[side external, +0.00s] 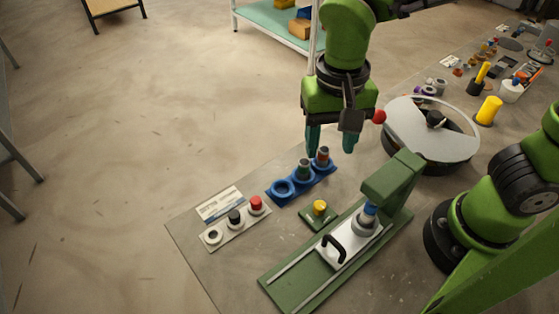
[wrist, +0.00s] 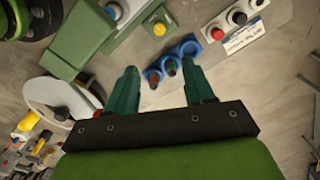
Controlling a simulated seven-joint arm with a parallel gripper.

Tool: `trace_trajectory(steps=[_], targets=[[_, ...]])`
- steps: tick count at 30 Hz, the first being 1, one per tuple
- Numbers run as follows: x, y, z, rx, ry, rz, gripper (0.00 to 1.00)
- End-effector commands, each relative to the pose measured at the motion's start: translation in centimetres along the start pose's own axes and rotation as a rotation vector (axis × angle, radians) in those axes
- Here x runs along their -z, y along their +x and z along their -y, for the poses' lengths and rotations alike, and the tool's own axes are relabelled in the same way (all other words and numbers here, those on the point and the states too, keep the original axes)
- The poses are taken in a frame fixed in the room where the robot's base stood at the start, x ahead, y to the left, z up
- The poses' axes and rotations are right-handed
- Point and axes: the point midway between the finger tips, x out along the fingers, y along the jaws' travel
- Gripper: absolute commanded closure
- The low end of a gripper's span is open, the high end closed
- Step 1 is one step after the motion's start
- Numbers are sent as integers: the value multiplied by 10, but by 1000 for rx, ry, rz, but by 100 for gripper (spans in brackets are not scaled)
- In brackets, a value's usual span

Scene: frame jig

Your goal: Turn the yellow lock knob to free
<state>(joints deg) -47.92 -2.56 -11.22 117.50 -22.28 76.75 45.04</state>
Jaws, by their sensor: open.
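The yellow lock knob (side external: 319,207) sits on a small green base plate (side external: 318,217) on the table, left of the green jig. The knob also shows in the wrist view (wrist: 160,29), near the top. My gripper (side external: 331,140) is open and empty, with two teal fingers pointing down above the blue holder. In the wrist view, my gripper (wrist: 160,84) has its fingers spread, and the knob lies beyond them. The green jig (side external: 400,178) has a white slide plate (side external: 345,246) with a black handle (side external: 333,248). The direction the knob points cannot be made out.
A blue holder (side external: 284,190) with small coloured cylinders lies close under my gripper. A button panel (side external: 235,220) stands left of it, beside a printed card (side external: 219,204). A round grey turntable (side external: 430,115) with a lid stands at the right.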

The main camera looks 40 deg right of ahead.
Motion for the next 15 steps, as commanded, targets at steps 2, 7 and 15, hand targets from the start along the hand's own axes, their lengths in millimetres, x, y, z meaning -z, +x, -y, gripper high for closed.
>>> trace_trajectory(steps=[2, 7, 15], targets=[[0, 6, -1, -4, 10, 2, 47], [-1, 32, -2, -6, 8, 3, 47], [-1, 92, -2, -7, 7, 4, 47]])
